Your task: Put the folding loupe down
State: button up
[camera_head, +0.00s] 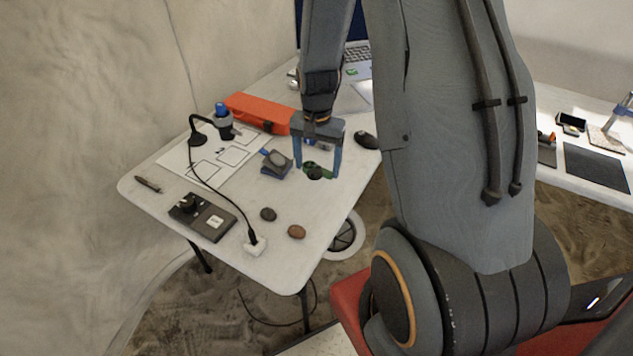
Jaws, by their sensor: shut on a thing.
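My gripper (317,172) is over the white table (285,265), near its right side, pointing down. Its two blue-grey fingers stand apart with a small dark thing with green parts (314,172) between their tips. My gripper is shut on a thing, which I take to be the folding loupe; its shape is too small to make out. I cannot tell whether it touches the tabletop. A grey and blue device (276,163) stands just left of the fingers.
An orange case (258,113) lies behind my gripper, a dark mouse-like object (366,140) to its right. Two stones, dark (268,214) and brown (297,232), lie in front. The front right tabletop is mostly clear.

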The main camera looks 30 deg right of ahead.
aim_at(317, 169)
jog(key=shift+f+p, duration=0.65)
jog(key=shift+f, duration=2.55)
jog(key=shift+f, duration=0.1)
jog(key=o, duration=1)
jog(key=shift+o, duration=0.2)
notch_tip(317, 169, up, 12)
jog(key=b, duration=0.3)
jog(key=shift+s, duration=0.1)
jog(key=s+a+r+n, duration=0.3)
jog(key=s+a+n, duration=0.1)
jog(key=s+a, duration=0.1)
jog(key=s+a+r+n+t, duration=0.1)
jog(key=s+a+r+n, duration=0.2)
jog(key=s+a+n, duration=0.2)
jog(key=s, duration=0.3)
jog(key=shift+s+a+r, duration=0.2)
jog(key=shift+s+r, duration=0.05)
jog(key=shift+r, duration=0.1)
